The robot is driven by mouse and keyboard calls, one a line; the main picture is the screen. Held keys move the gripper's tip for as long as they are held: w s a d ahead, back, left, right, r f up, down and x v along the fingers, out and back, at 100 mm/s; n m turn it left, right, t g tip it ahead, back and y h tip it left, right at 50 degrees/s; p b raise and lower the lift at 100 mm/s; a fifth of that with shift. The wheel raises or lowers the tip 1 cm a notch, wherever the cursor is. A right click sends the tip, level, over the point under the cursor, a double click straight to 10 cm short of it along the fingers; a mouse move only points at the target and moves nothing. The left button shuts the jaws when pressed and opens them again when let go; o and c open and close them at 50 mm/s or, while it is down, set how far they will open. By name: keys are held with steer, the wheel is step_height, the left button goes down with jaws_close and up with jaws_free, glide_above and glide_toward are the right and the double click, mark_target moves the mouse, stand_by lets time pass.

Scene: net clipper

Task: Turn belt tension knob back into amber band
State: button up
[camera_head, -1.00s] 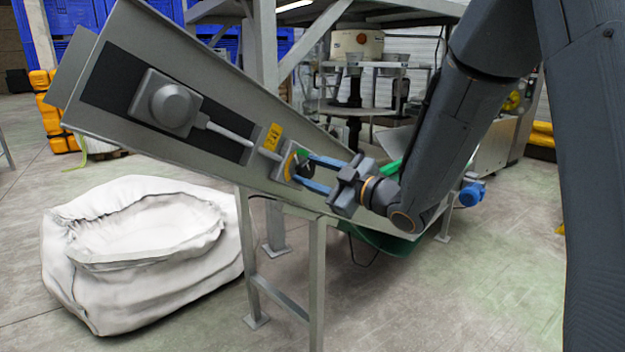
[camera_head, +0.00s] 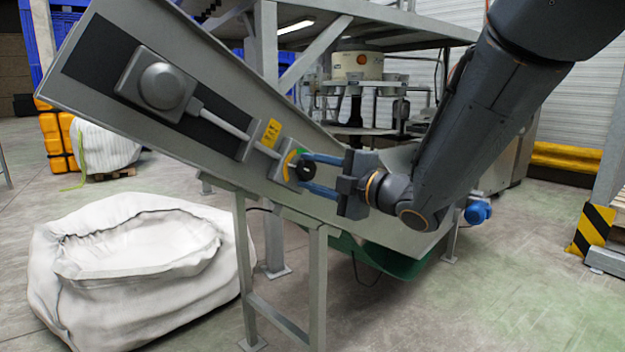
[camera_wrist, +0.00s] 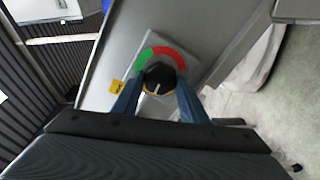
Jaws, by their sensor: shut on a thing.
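The belt tension knob (camera_head: 308,168) is small and dark, on a dial plate (camera_head: 288,166) at the lower part of the sloping conveyor's grey side. The head view shows a yellow-amber arc and green at the dial's top. In the wrist view the knob (camera_wrist: 159,76) is black with a pale line on its near side, and green (camera_wrist: 143,62) and red (camera_wrist: 170,54) arcs lie beyond it. A thin yellow edge shows below the knob; I cannot tell which band the pointer marks. My gripper (camera_head: 307,173) is shut on the knob, one blue finger on each side.
A yellow label (camera_head: 271,132) and a rod leading to a grey housing (camera_head: 157,86) sit up the slope. Steel legs (camera_head: 318,280) stand below. A white bulk sack (camera_head: 130,260) is on the floor at left; a striped post (camera_head: 591,228) is at right. Floor right of centre is clear.

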stand_by(0.4)
steer(key=o, duration=1)
steer(key=shift+o, duration=0.2)
steer(key=v, duration=0.8)
steer(key=shift+w, duration=0.1)
